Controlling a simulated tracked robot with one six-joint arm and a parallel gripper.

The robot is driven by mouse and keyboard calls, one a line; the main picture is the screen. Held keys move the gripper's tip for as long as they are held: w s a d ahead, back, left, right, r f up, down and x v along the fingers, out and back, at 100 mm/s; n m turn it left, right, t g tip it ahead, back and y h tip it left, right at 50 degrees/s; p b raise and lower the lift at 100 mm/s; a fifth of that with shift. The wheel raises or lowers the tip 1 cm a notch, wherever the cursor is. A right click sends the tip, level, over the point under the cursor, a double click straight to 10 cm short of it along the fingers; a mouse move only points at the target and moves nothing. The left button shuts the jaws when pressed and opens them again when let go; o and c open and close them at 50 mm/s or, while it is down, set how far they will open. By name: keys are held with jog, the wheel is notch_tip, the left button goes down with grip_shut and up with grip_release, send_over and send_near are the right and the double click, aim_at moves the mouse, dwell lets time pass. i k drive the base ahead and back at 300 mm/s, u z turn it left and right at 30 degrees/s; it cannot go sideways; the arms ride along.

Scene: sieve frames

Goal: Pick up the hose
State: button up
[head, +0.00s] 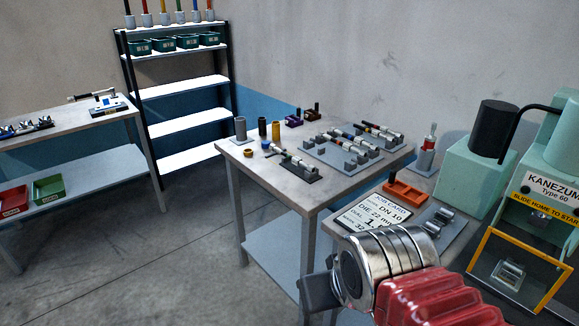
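A short hose-like piece with pale and dark sections (292,157) lies on a dark stand (301,173) at the front of the middle table (270,180). Several similar slim pieces (370,140) lie in a grey rack (325,151) behind it, to the right. Which one is the task's hose I cannot tell. My gripper (319,292) shows only partly at the bottom, as a dark grey part beside my shiny metal wrist and red ribbed sleeve. It is in front of the table, apart from these pieces. Its fingertips are not clearly visible.
A job card (374,220) and an orange tray (405,192) lie at right, near a green Kanezum machine (540,165) with a yellow-framed guard. Upright cylinders (263,127) stand on the table's left. A shelf (180,87) and side bench (70,122) stand behind; floor between is clear.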

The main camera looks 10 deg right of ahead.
aim_at(294, 159)
jog(key=u, duration=0.4)
jog(key=k, duration=0.5)
jog(key=u, duration=0.95)
jog(key=k, duration=0.75)
jog(key=u, duration=0.35)
jog(key=i, duration=2)
jog(key=z, duration=0.45)
jog(key=i, duration=1.4)
jog(key=z, duration=0.4)
